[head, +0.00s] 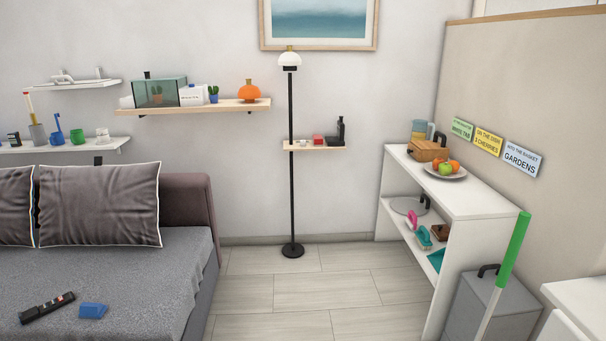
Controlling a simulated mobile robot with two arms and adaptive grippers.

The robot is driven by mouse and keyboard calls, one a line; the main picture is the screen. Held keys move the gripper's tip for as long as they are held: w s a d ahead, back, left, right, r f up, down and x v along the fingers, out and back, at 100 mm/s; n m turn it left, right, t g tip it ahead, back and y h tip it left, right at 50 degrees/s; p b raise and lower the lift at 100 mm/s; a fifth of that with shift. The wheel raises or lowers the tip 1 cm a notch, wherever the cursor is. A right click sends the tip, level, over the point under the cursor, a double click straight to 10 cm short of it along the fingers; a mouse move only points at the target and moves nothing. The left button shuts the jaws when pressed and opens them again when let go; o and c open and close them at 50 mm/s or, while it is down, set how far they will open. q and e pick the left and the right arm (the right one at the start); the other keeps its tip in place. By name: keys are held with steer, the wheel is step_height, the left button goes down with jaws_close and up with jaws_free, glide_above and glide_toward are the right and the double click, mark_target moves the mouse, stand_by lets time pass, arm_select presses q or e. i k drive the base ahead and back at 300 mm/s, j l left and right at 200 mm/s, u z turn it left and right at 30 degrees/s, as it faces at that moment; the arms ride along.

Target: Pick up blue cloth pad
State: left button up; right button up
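A small blue pad (93,310), folded or raised in shape, lies on the grey seat of the sofa (150,270) at the lower left of the head view. It lies just to the right of a dark remote-like object (47,308), with a small gap between them. Neither of my grippers shows in the head view.
The tiled floor (310,290) is clear between the sofa and the white shelf unit (465,207). The shelf holds a fruit plate, a wooden box and several small items, one teal. A floor lamp (291,160) stands by the wall. A green-topped pole (513,250) leans over a grey bin (495,305).

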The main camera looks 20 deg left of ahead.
mark_target(87, 309)
steer(key=i+j+u, duration=0.15)
steer(key=i+u, duration=0.3)
steer(key=i, duration=0.2)
steer(key=i+u, duration=0.45)
steer(key=i, duration=0.2)
steer(key=i+l+u, duration=0.3)
steer(key=i+u, duration=0.15)
steer(key=i, duration=0.15)
